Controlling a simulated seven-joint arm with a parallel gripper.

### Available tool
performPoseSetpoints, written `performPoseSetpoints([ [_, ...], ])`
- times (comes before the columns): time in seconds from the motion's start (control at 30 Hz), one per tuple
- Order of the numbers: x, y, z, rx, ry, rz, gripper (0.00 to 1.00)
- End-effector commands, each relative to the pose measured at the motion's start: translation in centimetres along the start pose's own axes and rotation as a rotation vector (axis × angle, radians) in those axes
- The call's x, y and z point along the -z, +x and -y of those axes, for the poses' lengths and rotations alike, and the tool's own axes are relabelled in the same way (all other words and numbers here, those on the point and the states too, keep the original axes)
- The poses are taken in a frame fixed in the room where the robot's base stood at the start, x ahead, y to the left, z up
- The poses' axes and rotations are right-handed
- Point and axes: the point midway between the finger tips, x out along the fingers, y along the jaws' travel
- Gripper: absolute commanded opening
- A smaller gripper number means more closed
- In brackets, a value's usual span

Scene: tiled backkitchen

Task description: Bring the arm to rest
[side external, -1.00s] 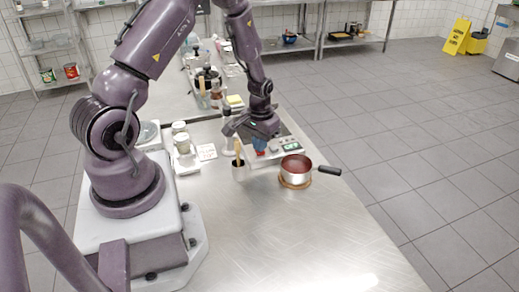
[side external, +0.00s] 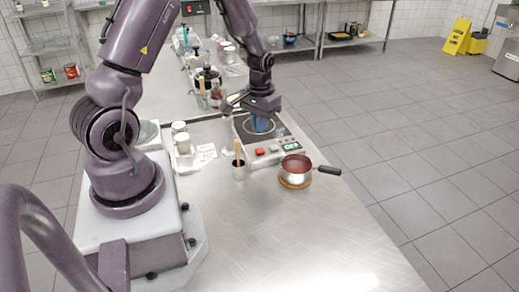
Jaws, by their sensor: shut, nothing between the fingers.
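My gripper (side external: 259,126) hangs above the cooktop (side external: 283,131), with its blue fingers pointing down and shut on nothing. The exact gap between the fingertips and the cooktop cannot be told.
Jars (side external: 182,143) stand left; bottles and other items crowd the back. The front counter is clear.

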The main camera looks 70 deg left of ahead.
Motion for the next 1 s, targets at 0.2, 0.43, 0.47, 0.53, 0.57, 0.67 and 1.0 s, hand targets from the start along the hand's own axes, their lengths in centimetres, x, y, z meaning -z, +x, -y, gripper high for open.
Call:
performPoseSetpoints([
  [0.2,-0.2,0.0,0.0,-0.001,-0.004,0.012,0.00],
  [0.43,-3.9,-2.7,-1.1,-0.006,0.013,0.093,0.00],
  [0.47,-4.3,-3.5,-1.5,-0.006,0.023,0.088,0.00],
  [0.53,-5.3,-5.8,-2.6,-0.008,0.052,0.071,0.00],
  [0.57,-5.8,-6.8,-3.0,-0.008,0.066,0.062,0.00],
  [0.67,-7.6,-10.2,-4.6,-0.011,0.121,0.017,0.00],
  [1.0,-15.4,-19.4,-8.7,-0.046,0.342,-0.218,0.00],
])
